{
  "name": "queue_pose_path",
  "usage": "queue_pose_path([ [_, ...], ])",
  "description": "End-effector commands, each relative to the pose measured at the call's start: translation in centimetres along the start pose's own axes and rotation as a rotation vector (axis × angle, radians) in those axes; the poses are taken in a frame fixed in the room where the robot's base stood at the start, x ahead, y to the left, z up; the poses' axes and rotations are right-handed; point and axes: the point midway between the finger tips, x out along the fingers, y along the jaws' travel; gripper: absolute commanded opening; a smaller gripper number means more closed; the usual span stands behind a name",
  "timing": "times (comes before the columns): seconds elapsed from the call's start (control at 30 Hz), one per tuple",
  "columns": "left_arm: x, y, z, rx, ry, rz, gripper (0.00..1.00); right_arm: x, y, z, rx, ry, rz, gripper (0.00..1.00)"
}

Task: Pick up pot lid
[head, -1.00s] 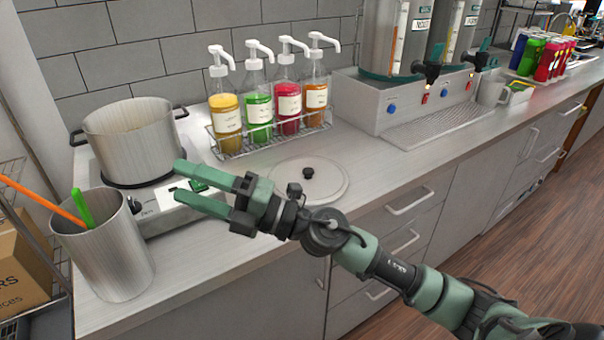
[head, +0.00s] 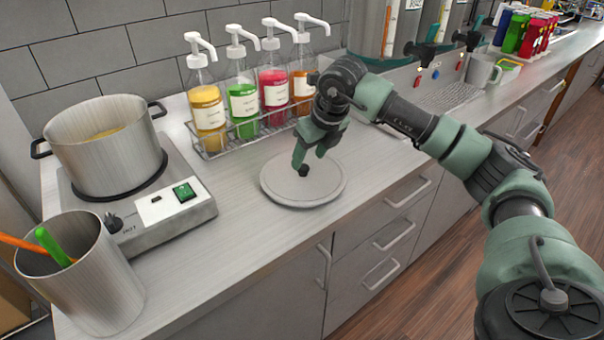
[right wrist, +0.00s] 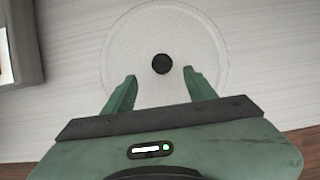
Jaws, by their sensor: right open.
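The pot lid (head: 275,184) is a pale grey disc with a small black knob (head: 303,171), lying flat on the counter. My right gripper (head: 309,160) points down over the lid, its green fingers close to the knob. In the right wrist view the lid (right wrist: 128,45) lies beyond the open fingers (right wrist: 158,78), and the knob (right wrist: 162,64) sits roughly between and just ahead of the tips. Nothing is between the fingers. I cannot tell the exact height of the tips above the lid. My left gripper is not in view.
A steel pot (head: 108,150) stands on a hot plate (head: 170,222) at left. A steel cup (head: 92,285) with an orange and a green stick stands in front. Pump bottles in a wire rack (head: 215,152) stand behind the lid. The counter between hot plate and lid is clear.

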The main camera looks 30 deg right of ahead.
Motion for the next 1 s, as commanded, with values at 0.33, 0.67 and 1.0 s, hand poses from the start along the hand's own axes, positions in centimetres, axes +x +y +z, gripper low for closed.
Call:
queue_pose_path([
  [0.33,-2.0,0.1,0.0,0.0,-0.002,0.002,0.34,4.6,-0.4,0.6,0.0,0.001,0.003,0.56],
  [0.67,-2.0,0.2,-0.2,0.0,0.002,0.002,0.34,5.3,-0.4,0.5,-0.001,-0.002,0.004,0.51],
  [1.0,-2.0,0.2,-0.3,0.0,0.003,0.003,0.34,5.2,-0.4,0.6,-0.001,-0.003,0.004,0.0],
])
